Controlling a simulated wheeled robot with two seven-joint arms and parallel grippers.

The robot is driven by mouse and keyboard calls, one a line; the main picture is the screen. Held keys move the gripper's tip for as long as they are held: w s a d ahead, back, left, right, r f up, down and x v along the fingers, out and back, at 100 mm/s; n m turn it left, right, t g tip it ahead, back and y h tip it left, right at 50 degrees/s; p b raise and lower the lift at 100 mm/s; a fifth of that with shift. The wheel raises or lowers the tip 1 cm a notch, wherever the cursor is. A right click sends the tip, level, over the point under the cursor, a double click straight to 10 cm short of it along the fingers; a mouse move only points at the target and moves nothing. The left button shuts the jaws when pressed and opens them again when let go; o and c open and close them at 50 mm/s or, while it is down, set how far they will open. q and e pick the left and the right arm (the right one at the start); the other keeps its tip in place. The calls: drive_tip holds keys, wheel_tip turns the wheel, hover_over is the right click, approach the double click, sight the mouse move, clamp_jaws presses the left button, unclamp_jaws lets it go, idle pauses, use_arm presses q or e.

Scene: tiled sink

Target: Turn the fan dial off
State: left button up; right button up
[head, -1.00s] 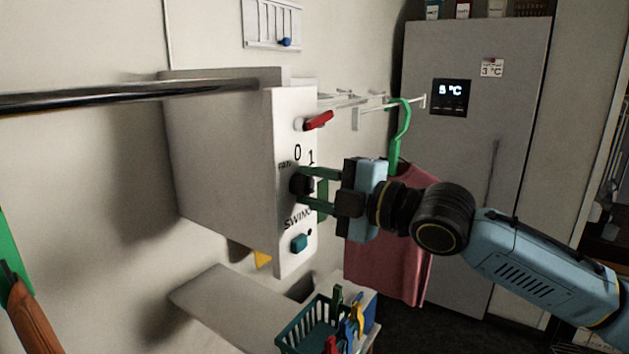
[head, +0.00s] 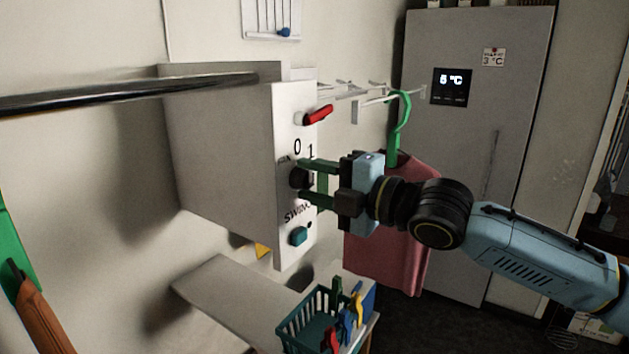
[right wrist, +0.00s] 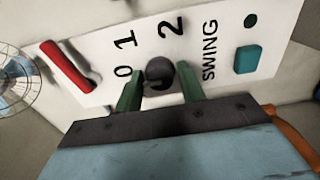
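The fan dial is a dark round knob (head: 300,178) on the white front panel of a wall box (head: 290,220), below the 0 and 1 marks. It also shows in the right wrist view (right wrist: 160,72), with 0, 1 and 2 printed around it; I cannot tell which mark it points to. My right gripper (head: 308,181) is at the panel with its green fingers apart, one on each side of the dial. In the right wrist view the fingers (right wrist: 160,88) show narrow gaps to the knob; contact is unclear. My left gripper is not in view.
A red lever (head: 318,115) sits above the dial and a teal button (head: 299,236) below it. A metal rail (head: 130,92) crosses at left. A pink cloth (head: 390,260) hangs on a green hanger behind my gripper. A teal basket (head: 310,325) with pegs stands below.

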drive_tip(key=shift+o, duration=1.4)
drive_tip(key=v, duration=1.3)
drive_tip(key=shift+b, duration=0.4)
drive_tip(key=shift+s+d, duration=0.1)
drive_tip(key=shift+d, duration=0.05)
